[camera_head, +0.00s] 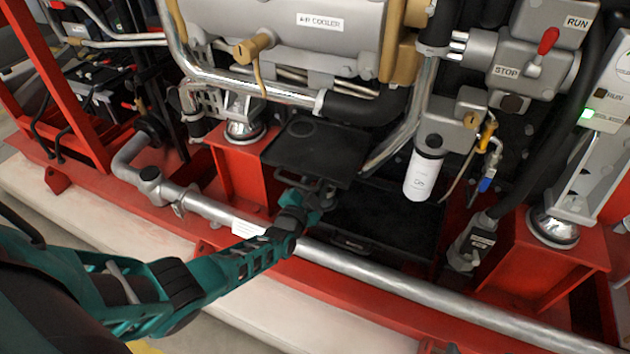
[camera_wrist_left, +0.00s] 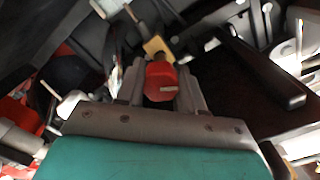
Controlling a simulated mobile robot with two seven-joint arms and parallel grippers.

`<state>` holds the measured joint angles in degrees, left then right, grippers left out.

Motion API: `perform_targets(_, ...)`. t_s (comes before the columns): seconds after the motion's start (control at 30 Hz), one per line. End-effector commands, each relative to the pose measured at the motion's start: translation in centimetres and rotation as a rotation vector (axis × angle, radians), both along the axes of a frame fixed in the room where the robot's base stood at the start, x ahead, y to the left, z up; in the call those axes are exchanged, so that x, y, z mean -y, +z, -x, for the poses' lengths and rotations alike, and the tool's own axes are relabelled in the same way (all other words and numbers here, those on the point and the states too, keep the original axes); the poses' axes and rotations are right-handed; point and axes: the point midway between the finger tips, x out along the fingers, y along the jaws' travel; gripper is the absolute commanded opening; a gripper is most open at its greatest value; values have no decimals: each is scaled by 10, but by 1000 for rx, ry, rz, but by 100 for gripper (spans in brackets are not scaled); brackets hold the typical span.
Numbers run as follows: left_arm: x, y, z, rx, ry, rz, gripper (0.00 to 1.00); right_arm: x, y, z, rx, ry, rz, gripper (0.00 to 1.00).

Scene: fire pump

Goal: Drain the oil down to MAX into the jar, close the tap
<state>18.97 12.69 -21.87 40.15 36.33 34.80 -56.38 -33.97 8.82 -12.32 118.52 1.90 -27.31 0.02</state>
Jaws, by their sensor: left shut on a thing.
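My left gripper (camera_head: 318,193) reaches in over the silver pipe, under the black plate below the engine. In the left wrist view, my left gripper (camera_wrist_left: 160,85) is shut on a red knob (camera_wrist_left: 160,76), which looks like the tap's handle. A brass fitting (camera_wrist_left: 157,47) shows just beyond it. The knob is hidden in the head view, and I cannot tell how far the tap is turned. I cannot make out the jar, the oil or a MAX mark in either view. My right gripper is not in view.
A black tray (camera_head: 385,225) lies below and right of the gripper. The black plate (camera_head: 312,150) is close above it. The silver pipe (camera_head: 375,267) runs along the red frame (camera_head: 545,250). A white filter (camera_head: 421,177) hangs to the right.

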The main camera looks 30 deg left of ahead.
Motion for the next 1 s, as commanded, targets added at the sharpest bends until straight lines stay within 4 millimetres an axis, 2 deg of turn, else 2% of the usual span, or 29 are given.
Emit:
perform_targets(0.37, 4, 1, -1, -15, -2, -357, 7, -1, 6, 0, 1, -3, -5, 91)
perform_targets(1.0, 6, -2, -1, -45, -5, -904, 7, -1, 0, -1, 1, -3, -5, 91)
